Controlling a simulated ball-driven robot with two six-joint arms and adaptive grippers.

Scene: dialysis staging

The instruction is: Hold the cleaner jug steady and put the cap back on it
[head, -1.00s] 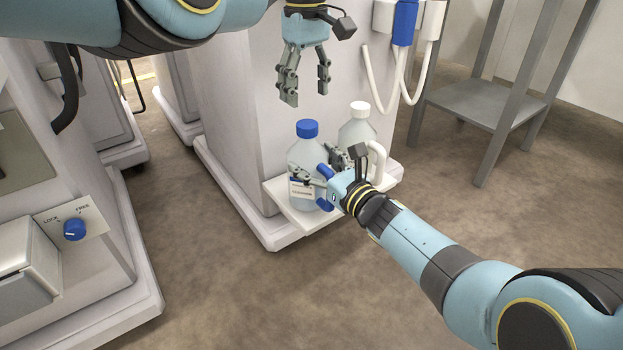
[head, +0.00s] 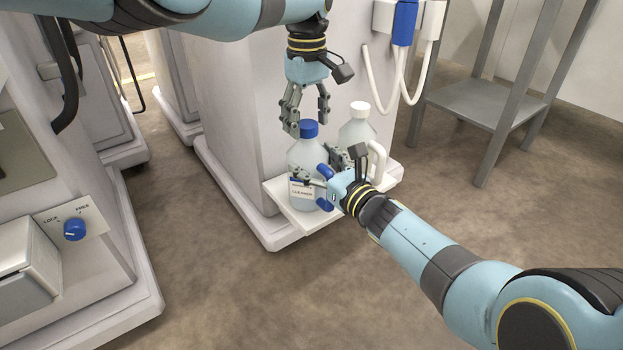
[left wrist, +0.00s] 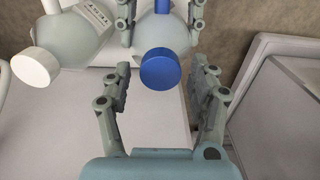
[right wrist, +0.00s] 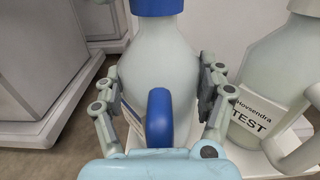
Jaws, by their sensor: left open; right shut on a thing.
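The cleaner jug (head: 302,156) is pale with a blue handle and stands upright on the shelf of the white machine. Its blue cap (head: 308,129) sits at the jug's mouth; I cannot tell whether it is screwed tight. My right gripper (head: 316,173) is shut on the jug's body, with a finger on each side and the blue handle (right wrist: 159,118) between them in the right wrist view. My left gripper (head: 307,116) is open and points down just above the cap. In the left wrist view the blue cap (left wrist: 161,69) lies between its spread fingers, with gaps at both sides.
A second jug (head: 357,132) with a white cap and a label reading TEST in the right wrist view (right wrist: 252,118) stands close beside the cleaner jug. The white shelf (head: 300,222) is small. The machine's wall rises behind. A grey metal stand (head: 487,103) is at right.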

